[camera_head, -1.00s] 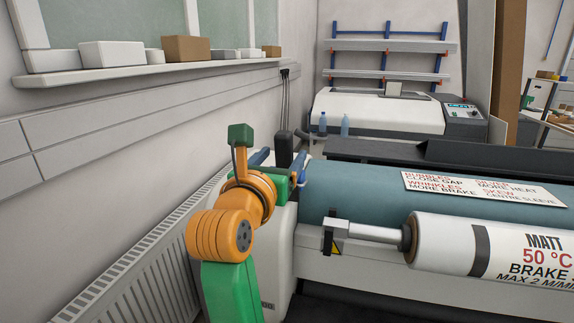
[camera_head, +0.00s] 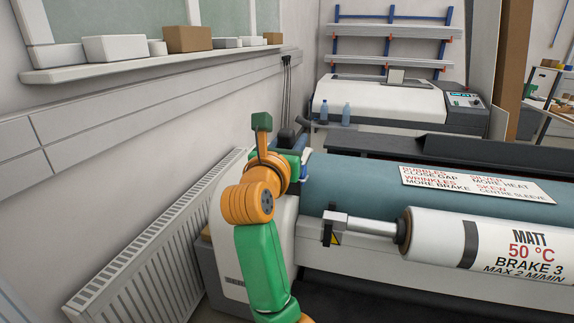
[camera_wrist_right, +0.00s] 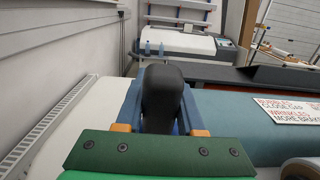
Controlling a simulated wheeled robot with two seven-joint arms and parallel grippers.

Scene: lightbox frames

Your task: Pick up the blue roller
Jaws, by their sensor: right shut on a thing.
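My right gripper (camera_head: 298,145) is at the left end of the laminator, above its white end housing, partly hidden by its own orange and green wrist. In the right wrist view its two blue fingers (camera_wrist_right: 162,100) stand on either side of a rounded black part (camera_wrist_right: 162,84) and are shut on it. I take this part as the end of the blue roller; the rest is hidden behind the fingers and the green palm. The black part also shows in the head view (camera_head: 286,137). My left gripper is not in view.
The laminator's long teal roller (camera_head: 350,185) bears a printed sign (camera_head: 475,184). A white MATT roll (camera_head: 440,238) lies in front. A radiator (camera_head: 150,240) and wall are at left. A shelf (camera_head: 150,65) holds boxes.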

